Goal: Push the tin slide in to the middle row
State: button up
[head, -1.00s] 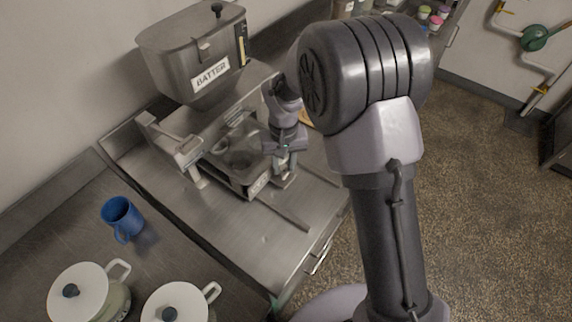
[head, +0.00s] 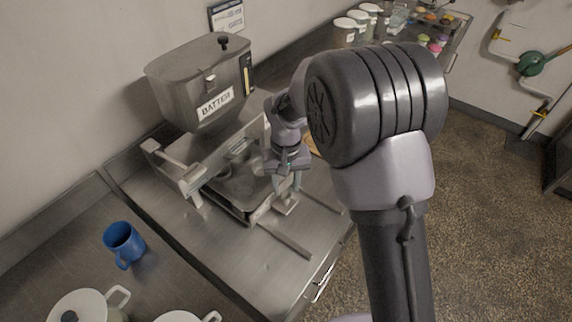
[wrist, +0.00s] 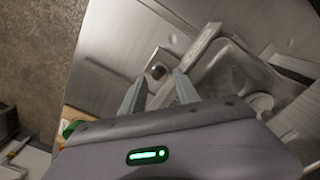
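The tin slide (head: 233,201) is a flat metal tray on the steel counter, under the hopper marked BATTER. A tin with round cups (wrist: 232,76) sits on it, seen in part in the wrist view. My gripper (head: 289,187) is just right of the slide's front corner, fingers pointing down. A small square metal piece with a dark top (wrist: 158,66) lies just beyond the fingertips. Whether a finger touches the slide cannot be told.
The batter hopper (head: 203,82) stands over the slide on a metal frame. A blue mug (head: 122,243) and white lidded pots (head: 82,306) stand at the lower left. Tubs and small coloured items (head: 435,38) are at the back right. A narrow rail runs along the front counter.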

notch_tip(320, 180, up, 14)
jog(key=p, duration=0.3)
jog(key=shift+r, duration=0.1)
